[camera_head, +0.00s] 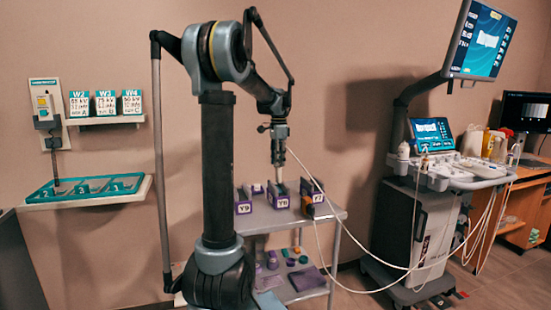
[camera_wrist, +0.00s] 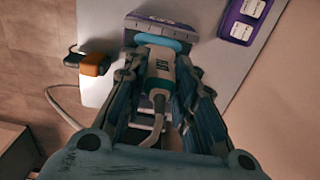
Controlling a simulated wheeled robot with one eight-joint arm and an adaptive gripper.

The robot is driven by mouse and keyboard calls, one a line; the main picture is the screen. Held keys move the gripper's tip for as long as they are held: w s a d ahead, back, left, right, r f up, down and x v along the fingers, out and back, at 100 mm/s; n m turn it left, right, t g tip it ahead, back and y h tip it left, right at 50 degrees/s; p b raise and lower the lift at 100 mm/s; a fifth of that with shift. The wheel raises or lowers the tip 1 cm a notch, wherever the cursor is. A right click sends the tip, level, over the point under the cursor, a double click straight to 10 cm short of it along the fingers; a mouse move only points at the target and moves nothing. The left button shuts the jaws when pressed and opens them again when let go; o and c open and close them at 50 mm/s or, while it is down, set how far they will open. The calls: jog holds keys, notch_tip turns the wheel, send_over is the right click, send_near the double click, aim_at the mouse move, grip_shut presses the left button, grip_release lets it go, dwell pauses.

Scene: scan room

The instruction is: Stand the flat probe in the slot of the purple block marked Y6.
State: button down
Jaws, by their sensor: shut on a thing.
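The flat probe (camera_wrist: 160,75) is white with a teal band and a cable trailing back, and it sits between the fingers of my gripper (camera_wrist: 158,90) in the wrist view. Its front end meets or overlaps the purple block (camera_wrist: 155,17) at the top; the slot is hidden, so I cannot tell how deep it sits. In the head view my gripper (camera_head: 279,180) points down right above the middle purple block (camera_head: 279,201), whose label appears to read Y6. The probe is mostly hidden by the gripper there.
A purple block marked Y9 (camera_head: 243,207) stands to the left and one marked Y7 (camera_head: 318,212) to the right, on the grey cart (camera_head: 262,222). An orange and black item (camera_wrist: 95,63) lies close by. A white cable (camera_head: 318,235) runs to the ultrasound machine (camera_head: 425,215).

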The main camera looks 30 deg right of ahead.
jog(key=shift+f, duration=1.3)
jog(key=shift+f, duration=0.35)
jog(key=c, duration=1.2)
grip_release()
notch_tip(320, 180, up, 12)
jog(key=shift+f, duration=0.1)
